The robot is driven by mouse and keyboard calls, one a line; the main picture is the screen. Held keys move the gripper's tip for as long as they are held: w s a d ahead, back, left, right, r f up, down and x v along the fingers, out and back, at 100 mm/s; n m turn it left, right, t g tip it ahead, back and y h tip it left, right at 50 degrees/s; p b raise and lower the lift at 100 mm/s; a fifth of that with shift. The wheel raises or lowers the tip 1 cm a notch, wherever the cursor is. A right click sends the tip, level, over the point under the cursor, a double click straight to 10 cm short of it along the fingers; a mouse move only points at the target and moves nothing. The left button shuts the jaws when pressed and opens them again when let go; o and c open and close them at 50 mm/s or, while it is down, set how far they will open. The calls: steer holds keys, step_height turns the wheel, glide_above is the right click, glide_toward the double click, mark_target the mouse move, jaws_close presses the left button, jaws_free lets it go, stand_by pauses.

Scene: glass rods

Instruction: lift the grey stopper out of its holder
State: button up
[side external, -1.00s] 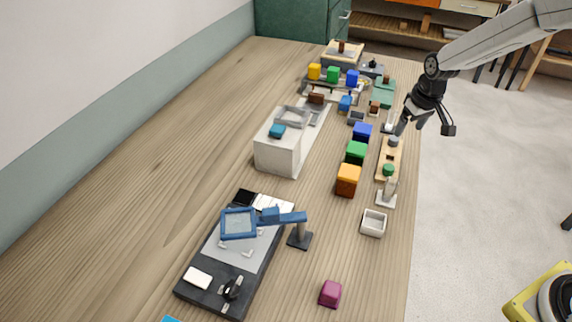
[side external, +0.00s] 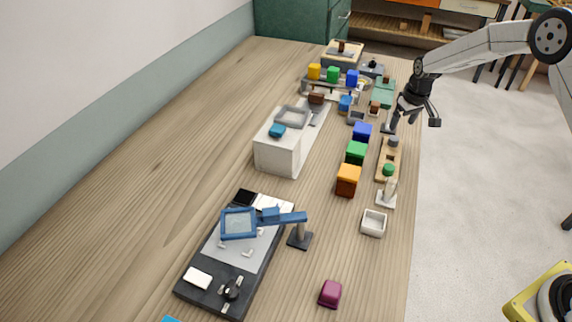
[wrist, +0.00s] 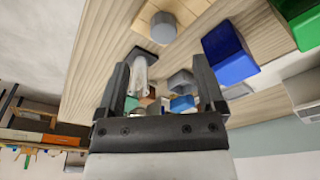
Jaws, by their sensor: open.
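The grey stopper (side external: 393,141) is a short round cylinder seated at the far end of a narrow wooden holder (side external: 381,172). In the wrist view the grey stopper (wrist: 163,28) shows at the top, on the light wooden holder (wrist: 188,13), beyond my fingertips. My gripper (side external: 411,114) hangs above the table's right edge, beyond the stopper and apart from it. The wrist view shows my gripper (wrist: 162,68) with its two dark fingers spread wide and nothing gripped. How much of the stopper sits inside the holder is hidden.
A clear rod on a dark base (wrist: 144,62) stands close by, appearing between my fingers. A blue block (side external: 362,131), green block (side external: 357,152) and orange block (side external: 348,180) line up left of the holder. A green knob (side external: 388,169) sits at the holder's near end.

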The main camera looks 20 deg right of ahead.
mark_target(394, 138)
steer(key=shift+w+f, duration=0.1)
steer(key=shift+f, duration=0.6)
steer(key=shift+w+a+f, duration=0.1)
steer(key=shift+w+f, duration=0.1)
steer(key=shift+f, duration=1.1)
steer(key=shift+w+a+f, duration=0.1)
steer(key=shift+w+f, duration=0.1)
steer(key=shift+f, duration=1.05)
jaws_close()
